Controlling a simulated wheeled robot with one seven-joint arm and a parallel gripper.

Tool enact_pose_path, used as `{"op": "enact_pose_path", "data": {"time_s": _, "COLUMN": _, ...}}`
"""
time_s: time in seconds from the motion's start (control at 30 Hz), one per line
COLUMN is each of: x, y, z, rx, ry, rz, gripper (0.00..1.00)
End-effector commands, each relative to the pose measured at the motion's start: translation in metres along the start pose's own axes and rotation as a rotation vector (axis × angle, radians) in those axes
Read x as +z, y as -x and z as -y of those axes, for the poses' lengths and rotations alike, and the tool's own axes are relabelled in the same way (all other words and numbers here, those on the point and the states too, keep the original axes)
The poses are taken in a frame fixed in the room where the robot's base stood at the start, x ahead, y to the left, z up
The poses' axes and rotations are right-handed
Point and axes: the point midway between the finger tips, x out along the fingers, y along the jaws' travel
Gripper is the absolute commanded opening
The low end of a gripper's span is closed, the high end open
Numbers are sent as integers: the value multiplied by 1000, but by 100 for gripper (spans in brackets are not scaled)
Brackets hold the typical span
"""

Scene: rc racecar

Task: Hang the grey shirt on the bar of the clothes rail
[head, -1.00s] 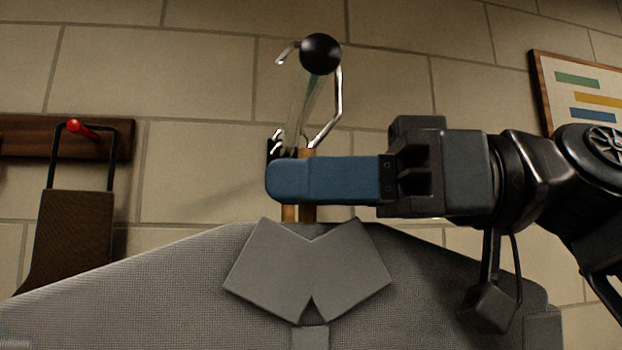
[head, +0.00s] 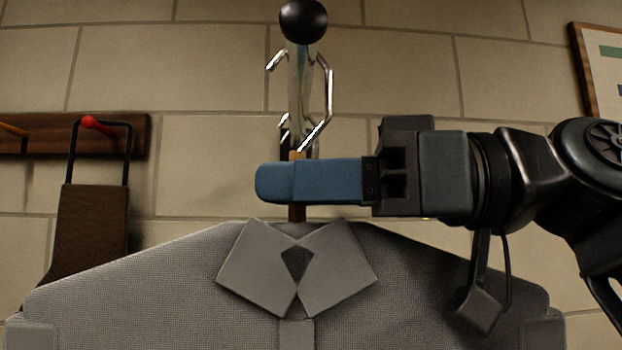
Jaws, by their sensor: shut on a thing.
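The grey shirt (head: 180,270) hangs upright in the lower head view, its collar (head: 255,265) facing me. My gripper (head: 290,182) comes in from the right, with blue fingers shut across the hanger's wooden neck (head: 297,212) above the collar. The hanger's silver hook (head: 328,95) rises above the fingers. The rail's metal bar (head: 298,75) runs away from me behind its black ball end (head: 303,20). The hook shows on both sides of the bar, its top hidden behind it. I cannot tell whether they touch. The rest of the rail is hidden.
A dark wooden peg board (head: 50,140) with a red-tipped peg (head: 88,122) is on the brick wall at left. A brown item (head: 92,225) hangs there by a black loop. A framed picture (head: 600,70) is at upper right.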

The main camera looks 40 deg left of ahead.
Motion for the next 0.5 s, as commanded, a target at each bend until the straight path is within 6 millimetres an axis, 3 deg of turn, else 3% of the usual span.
{"op": "enact_pose_path", "data": {"time_s": 0.3, "x": 0, "y": 0, "z": 0, "rx": 1, "ry": 1, "rz": -2, "gripper": 0}}
{"op": "enact_pose_path", "data": {"time_s": 0.33, "x": 0, "y": 0, "z": 0, "rx": 1, "ry": 1, "rz": -1, "gripper": 21}}
{"op": "enact_pose_path", "data": {"time_s": 0.5, "x": 0, "y": 0, "z": 0, "rx": 1, "ry": 1, "rz": -1, "gripper": 37}}
